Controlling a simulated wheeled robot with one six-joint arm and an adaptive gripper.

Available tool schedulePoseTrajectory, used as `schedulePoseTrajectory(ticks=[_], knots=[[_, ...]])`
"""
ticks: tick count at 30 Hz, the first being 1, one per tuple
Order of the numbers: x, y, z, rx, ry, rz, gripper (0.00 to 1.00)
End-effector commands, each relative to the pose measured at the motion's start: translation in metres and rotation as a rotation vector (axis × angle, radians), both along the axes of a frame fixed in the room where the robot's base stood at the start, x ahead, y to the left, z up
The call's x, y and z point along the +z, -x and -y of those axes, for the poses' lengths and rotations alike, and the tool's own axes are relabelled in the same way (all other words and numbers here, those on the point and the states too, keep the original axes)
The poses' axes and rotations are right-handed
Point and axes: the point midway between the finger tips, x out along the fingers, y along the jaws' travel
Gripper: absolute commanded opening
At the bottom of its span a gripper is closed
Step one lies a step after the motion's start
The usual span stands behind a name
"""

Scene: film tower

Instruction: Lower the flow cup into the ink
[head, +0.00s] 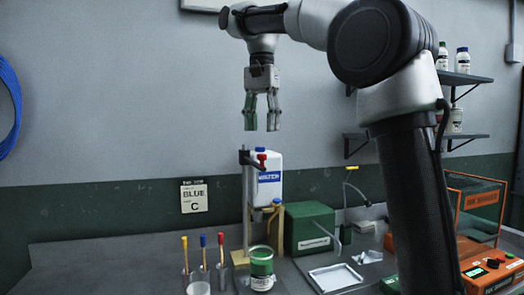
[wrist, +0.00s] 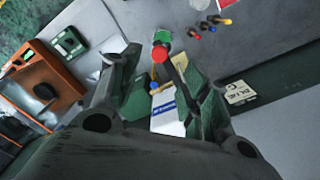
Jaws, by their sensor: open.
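A can of green ink (head: 261,281) with a pale label stands on the bench at the foot of an upright metal stand (head: 246,200). The green ink also shows in the wrist view (wrist: 163,37). A dark arm with a red knob (head: 262,157) sits at the stand's top; the knob is also in the wrist view (wrist: 160,53). I cannot clearly make out the flow cup. My gripper (head: 262,127) is open and empty, pointing down, above the stand and apart from it. In the wrist view the red knob shows between its fingers.
A white jug (head: 269,180) stands behind the stand, with a green box (head: 309,228) to its right. Several colour-topped tools (head: 203,253) stand left of the can. A white tray (head: 335,278) lies right. An orange device (head: 493,271) and shelves (head: 455,77) are further right.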

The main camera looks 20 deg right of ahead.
Motion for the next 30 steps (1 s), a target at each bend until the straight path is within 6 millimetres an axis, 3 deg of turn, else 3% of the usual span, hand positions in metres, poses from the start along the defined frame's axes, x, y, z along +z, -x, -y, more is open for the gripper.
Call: schedulePoseTrajectory(ticks=[12, 24, 30], knots=[[-0.062, 0.001, 0.001, -0.001, 0.001, -0.001, 0.46], [-0.074, 0.0, 0.001, 0.0, -0.001, 0.002, 0.46], [-0.074, 0.0, 0.001, 0.0, -0.001, 0.002, 0.11]])
